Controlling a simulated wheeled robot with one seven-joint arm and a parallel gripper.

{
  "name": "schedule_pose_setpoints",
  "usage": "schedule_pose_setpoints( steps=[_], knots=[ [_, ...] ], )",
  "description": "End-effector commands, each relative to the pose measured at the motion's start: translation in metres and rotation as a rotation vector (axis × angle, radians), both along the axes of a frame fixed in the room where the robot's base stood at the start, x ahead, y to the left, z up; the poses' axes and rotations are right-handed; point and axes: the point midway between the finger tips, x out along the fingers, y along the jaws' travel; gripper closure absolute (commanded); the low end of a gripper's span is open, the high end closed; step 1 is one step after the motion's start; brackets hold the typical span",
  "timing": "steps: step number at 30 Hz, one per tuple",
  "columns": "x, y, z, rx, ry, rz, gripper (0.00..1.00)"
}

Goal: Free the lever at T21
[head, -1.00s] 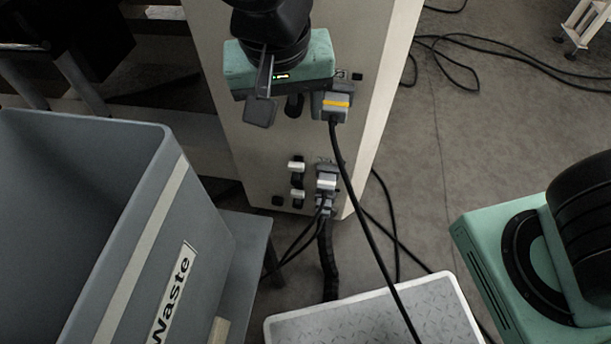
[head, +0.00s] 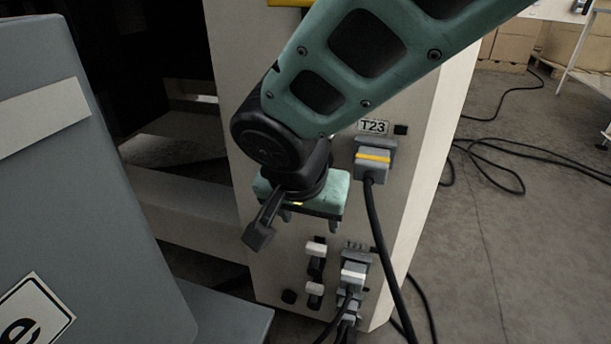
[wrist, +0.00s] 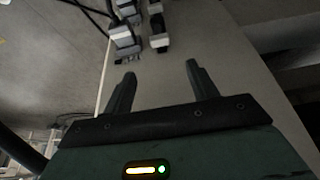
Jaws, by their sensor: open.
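My gripper (head: 308,222) is open and empty, just above and left of the lower connector group on the cream cabinet (head: 425,165). In the wrist view, its two fingers (wrist: 158,88) stand apart, with bare cabinet face between them. The lower grey connector (head: 356,258) has a pale lever (head: 353,275) across it. Its label above is too small and partly hidden to read surely. Two pale-capped levers (head: 316,248) sit left of it. In the wrist view, a pale-capped connector (wrist: 121,34) and a smaller pale-capped lever (wrist: 160,42) lie beyond the fingertips.
The upper connector (head: 373,160), with a yellow band, sits under the label T23 (head: 374,127); its black cable (head: 384,235) hangs right of the lower connector. The grey waste bin (head: 95,210) stands at left. Open floor (head: 520,240) lies right.

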Motion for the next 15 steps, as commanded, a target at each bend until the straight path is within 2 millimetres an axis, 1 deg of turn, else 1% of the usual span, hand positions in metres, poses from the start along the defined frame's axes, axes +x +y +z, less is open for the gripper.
schedule_pose_setpoints(
  steps=[1, 3, 9, 15],
  knots=[
    [0.004, -0.003, -0.018, -0.002, 0.001, -0.003, 0.42],
    [0.01, -0.004, -0.031, -0.002, 0.001, -0.003, 0.42],
    [0.025, -0.01, -0.07, -0.002, 0.001, -0.003, 0.42],
    [0.037, -0.014, -0.1, 0.0, 0.001, -0.002, 0.42]
  ],
)
